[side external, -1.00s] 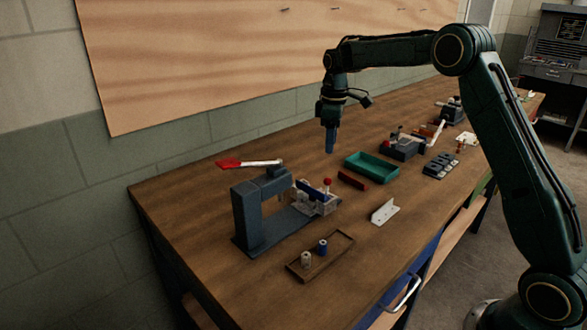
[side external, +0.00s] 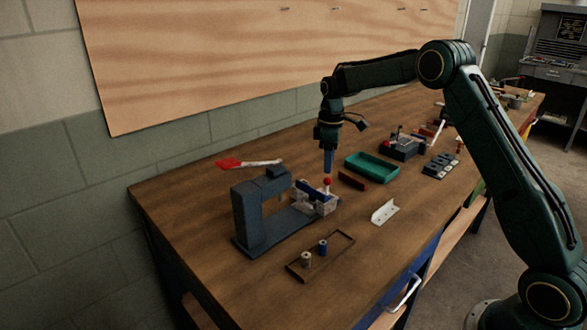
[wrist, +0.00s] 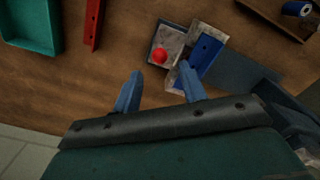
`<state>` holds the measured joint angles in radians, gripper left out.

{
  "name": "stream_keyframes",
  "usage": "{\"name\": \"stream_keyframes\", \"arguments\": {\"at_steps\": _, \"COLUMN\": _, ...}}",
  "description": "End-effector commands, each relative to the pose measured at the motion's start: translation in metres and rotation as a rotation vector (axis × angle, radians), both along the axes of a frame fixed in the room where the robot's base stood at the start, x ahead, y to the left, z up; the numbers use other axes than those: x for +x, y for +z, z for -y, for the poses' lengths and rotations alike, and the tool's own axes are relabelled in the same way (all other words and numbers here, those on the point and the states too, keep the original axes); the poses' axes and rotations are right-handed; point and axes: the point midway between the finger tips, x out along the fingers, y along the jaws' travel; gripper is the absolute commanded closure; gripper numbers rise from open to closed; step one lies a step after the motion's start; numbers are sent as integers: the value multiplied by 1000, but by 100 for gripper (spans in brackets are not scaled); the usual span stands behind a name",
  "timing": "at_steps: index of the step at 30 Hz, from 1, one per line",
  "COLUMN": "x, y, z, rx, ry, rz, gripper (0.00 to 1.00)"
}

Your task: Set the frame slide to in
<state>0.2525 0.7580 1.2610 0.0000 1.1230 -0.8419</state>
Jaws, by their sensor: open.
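The frame slide is a grey metal block (side external: 325,206) at the foot of the dark blue press (side external: 250,213), with a red ball knob (side external: 327,182) on an upright post. In the wrist view the red knob (wrist: 159,56) lies just beyond my fingertips, about midway between them. A blue part (wrist: 206,53) sits on the grey fixture beside the knob. My gripper (side external: 328,171) points down, with its blue fingertips at or just above the knob. In the wrist view my gripper (wrist: 160,69) is open and empty. Whether a finger touches the knob cannot be told.
A teal tray (side external: 372,167) and a dark red bar (side external: 352,181) lie to the right. A white angle bracket (side external: 385,212) and a brown tray (side external: 320,257) with two spools are nearer the front edge.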

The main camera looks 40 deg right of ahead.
Motion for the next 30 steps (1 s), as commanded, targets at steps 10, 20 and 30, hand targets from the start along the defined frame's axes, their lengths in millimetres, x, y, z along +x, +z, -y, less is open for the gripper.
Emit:
{"name": "stream_keyframes", "arguments": {"at_steps": 10, "x": -1, "y": -54, "z": 0, "rx": 1, "ry": 0, "rz": -3, "gripper": 58}}
{"name": "stream_keyframes", "arguments": {"at_steps": 20, "x": 0, "y": -84, "z": 0, "rx": 0, "ry": 0, "rz": 0, "gripper": 58}}
{"name": "stream_keyframes", "arguments": {"at_steps": 30, "x": 0, "y": -87, "z": 0, "rx": 0, "ry": 0, "rz": 0, "gripper": 58}}
